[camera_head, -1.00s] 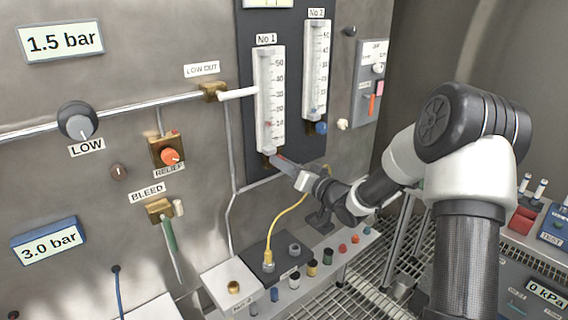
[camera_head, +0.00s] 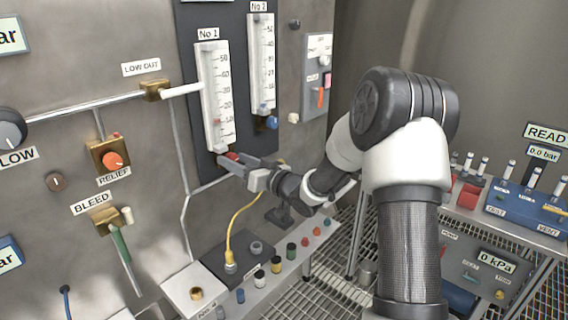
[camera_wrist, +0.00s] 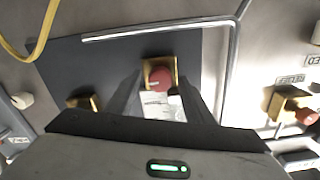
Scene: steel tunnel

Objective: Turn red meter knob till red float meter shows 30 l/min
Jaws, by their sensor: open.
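The red meter knob (camera_wrist: 158,78) sits on a brass fitting (camera_wrist: 175,66) below the No 1 meter in the wrist view. In the head view the knob (camera_head: 232,155) is partly hidden by my gripper (camera_head: 230,164). My gripper (camera_wrist: 163,95) is open, with one finger on each side of the knob; I cannot tell whether they touch it. The No 1 float meter (camera_head: 214,80) is a white upright scale. A small red float (camera_head: 217,121) shows low in it, near the 10 mark.
The No 2 meter (camera_head: 262,60) with its blue knob (camera_head: 271,123) stands close to the right. The LOW OUT lever (camera_head: 180,91) juts out at the left. A yellow hose (camera_head: 235,215) and a connector block (camera_head: 240,262) lie below my gripper.

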